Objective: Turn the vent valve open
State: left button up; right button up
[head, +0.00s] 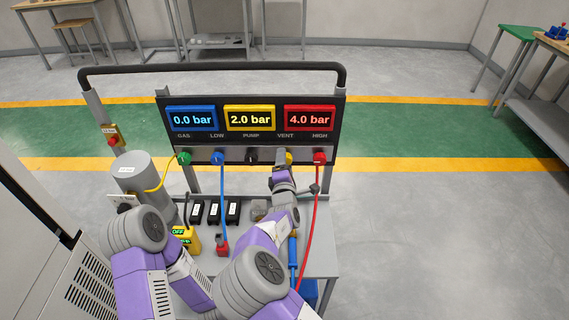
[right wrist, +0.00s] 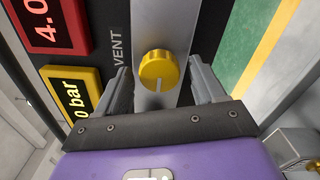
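The vent valve is a yellow round knob (right wrist: 158,70) under the VENT label on the grey strip of the panel. In the head view the yellow knob (head: 288,157) is partly hidden by my right gripper (head: 282,170). In the right wrist view my right gripper (right wrist: 160,82) is open, one finger on each side of the knob, with gaps between the fingers and the knob. My left arm shows at lower left in the head view, but its gripper cannot be made out.
The displays read 0.0 bar on blue (head: 192,118), 2.0 bar on yellow (head: 249,118) and 4.0 bar on red (head: 310,118). A blue hose (head: 222,200) and a red hose (head: 312,220) hang beside my right arm. A grey cylinder (head: 131,172) stands left.

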jog(key=s+p, duration=0.1)
jog(key=s, duration=0.6)
jog(key=shift+s, duration=0.3)
dwell(0.5)
